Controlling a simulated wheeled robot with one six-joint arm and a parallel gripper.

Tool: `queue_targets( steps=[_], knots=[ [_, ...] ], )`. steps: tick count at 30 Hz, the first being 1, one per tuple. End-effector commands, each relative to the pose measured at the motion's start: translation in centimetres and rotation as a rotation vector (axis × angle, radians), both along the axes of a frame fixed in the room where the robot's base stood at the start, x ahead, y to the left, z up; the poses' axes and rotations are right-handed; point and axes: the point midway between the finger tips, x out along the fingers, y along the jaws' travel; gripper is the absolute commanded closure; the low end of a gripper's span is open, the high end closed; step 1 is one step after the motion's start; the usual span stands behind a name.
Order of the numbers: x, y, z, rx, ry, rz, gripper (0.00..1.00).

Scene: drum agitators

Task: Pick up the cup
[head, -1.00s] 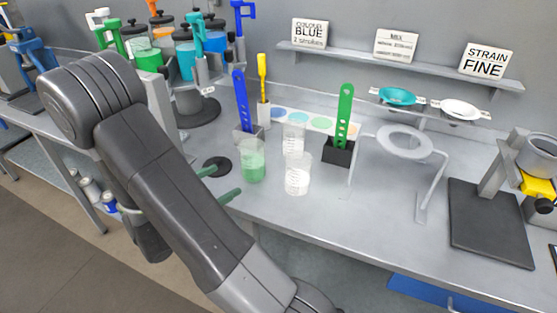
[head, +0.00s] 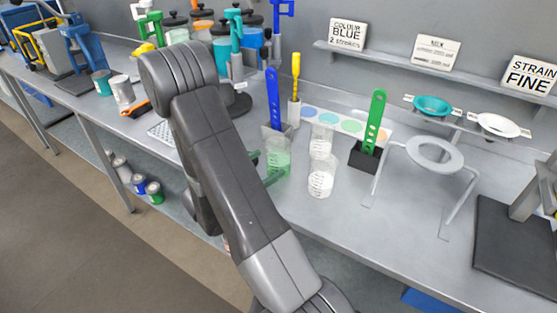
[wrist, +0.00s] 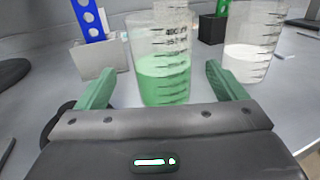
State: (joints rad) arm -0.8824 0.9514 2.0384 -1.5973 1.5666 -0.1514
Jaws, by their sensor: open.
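A clear graduated cup with green liquid (head: 278,160) stands upright on the grey bench in the head view. In the wrist view this green cup (wrist: 163,68) is straight ahead, between the tips of my two green fingers. My gripper (wrist: 160,84) is open, with a gap on each side of the cup. Two other clear cups, one behind (head: 321,142) and one to the right (head: 321,178), stand close by.
A blue paddle (head: 273,98) in a holder stands just behind the green cup. A green paddle in a black holder (head: 364,156) and a grey ring stand (head: 435,152) are to the right. Bench space in front of the cups is narrow.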

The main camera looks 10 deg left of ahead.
Motion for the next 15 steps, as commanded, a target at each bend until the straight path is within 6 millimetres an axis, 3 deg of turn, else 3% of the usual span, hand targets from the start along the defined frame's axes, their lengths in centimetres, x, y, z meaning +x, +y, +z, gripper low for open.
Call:
queue_targets(
  steps=[15],
  knots=[
    [3.7, -3.3, -0.1, -0.001, 0.001, -0.002, 0.09]
  ],
)
